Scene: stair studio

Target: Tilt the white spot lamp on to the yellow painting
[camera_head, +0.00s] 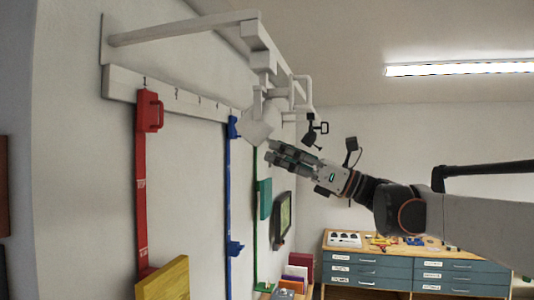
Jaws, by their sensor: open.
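The white spot lamp (257,127) hangs below a white wall-mounted frame in the upper middle of the head view. Its pale, angular head shows just above and left of my gripper. My gripper (270,152) is open, its fingers pointing left, just below and right of the lamp head. I cannot tell whether they touch. The yellow painting (164,281) shows as a yellow panel at the bottom left, below the lamp; its lower part is cut off by the picture edge.
The white frame (185,28) juts from the left wall. A red strip (141,195), a blue strip (229,190) and a green strip (264,200) hang there. A black lamp (314,131) is close above my gripper. A drawer bench (400,270) stands behind.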

